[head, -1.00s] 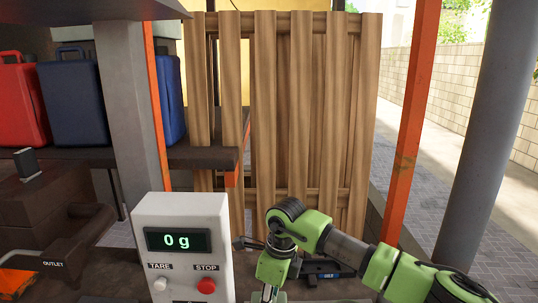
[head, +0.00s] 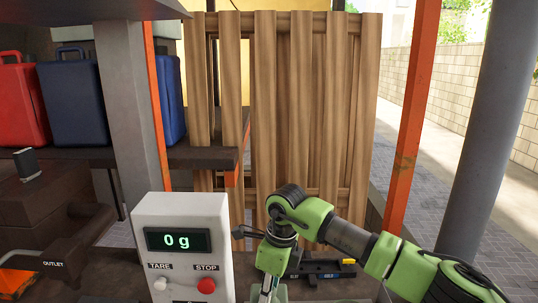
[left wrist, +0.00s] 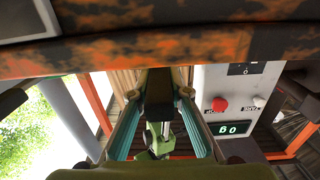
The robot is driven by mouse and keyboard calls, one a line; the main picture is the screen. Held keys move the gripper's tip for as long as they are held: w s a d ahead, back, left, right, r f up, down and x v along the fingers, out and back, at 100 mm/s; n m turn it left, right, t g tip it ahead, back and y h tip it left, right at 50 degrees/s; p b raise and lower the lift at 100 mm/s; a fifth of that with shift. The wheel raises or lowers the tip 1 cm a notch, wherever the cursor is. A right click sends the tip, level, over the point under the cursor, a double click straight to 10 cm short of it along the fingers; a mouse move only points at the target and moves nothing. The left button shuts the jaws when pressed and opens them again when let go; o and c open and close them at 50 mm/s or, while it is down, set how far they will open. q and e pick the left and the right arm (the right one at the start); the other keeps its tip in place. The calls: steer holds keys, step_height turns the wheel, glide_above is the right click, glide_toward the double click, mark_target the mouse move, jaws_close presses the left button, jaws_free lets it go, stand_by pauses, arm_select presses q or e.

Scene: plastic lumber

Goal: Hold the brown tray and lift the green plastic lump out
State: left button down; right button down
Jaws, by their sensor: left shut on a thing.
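The left wrist view is upside down. It shows the two teal fingers of my left gripper (left wrist: 157,97), set apart with a dark piece (left wrist: 158,88) between their tips. I cannot tell for sure whether this piece is part of the brown tray. My left gripper does not show in the head view. In the head view my right gripper (head: 267,291) points down at the bottom edge beside the scale; its fingertips are cut off. I cannot make out the green plastic lump in either view.
A grey scale box (head: 181,268) reading 0 g stands left of my right arm. A dark device with a yellow part (head: 320,268) lies behind that arm. A slatted wooden panel (head: 300,110) closes the back. A mottled orange-brown beam (left wrist: 190,48) crosses near the left wrist camera.

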arm_select(q)
steer(key=c, duration=1.8)
jaws_free()
